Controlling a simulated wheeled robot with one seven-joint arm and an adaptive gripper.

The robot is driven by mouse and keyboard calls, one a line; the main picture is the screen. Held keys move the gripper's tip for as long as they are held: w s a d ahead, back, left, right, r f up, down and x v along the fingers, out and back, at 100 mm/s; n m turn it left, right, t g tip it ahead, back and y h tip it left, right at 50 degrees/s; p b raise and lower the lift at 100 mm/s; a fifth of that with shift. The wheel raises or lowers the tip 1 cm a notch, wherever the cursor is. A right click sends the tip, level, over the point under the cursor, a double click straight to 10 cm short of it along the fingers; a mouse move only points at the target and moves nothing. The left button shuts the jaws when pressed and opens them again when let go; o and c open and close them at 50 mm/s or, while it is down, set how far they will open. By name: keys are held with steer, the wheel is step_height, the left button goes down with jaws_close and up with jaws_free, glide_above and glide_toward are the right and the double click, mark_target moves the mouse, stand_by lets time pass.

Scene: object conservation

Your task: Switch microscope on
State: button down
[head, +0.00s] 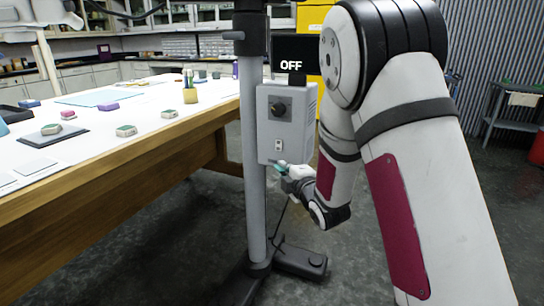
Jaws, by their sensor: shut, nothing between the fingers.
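The microscope's stand is a grey upright column (252,160) on a dark floor base (262,268). A light grey control box (290,138) is fixed to it, with a black knob (280,107) and a small pale switch (278,145) below the knob. A black display (290,65) above the box reads "OFF". My gripper (279,164) is shut and empty. Its fingertips are at the lower front edge of the box, just below the switch. I cannot tell whether they touch the box. The microscope's head is not clearly visible.
A wooden table (110,160) with a white top stands on the left, with several small objects and a tan pen cup (190,94). A yellow cabinet (312,20) stands behind the column. A cable hangs under the box. A cart (512,100) and a red bin (537,148) are at right.

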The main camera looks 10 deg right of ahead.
steer(key=b, duration=0.1)
glide_toward(279, 145)
steer(key=w+a+f, duration=0.1)
steer(key=w+a, duration=0.2)
steer(key=a, duration=0.3)
steer(key=shift+w+d+f+b, duration=0.15)
steer(key=shift+w+d, duration=0.5)
steer(key=shift+w, duration=0.2)
steer(key=shift+w+d+f+b, duration=0.15)
steer(key=shift+w+d+f, duration=0.05)
steer(key=shift+w+d, duration=0.55)
steer(key=shift+a, duration=0.1)
steer(key=shift+w+f, duration=0.1)
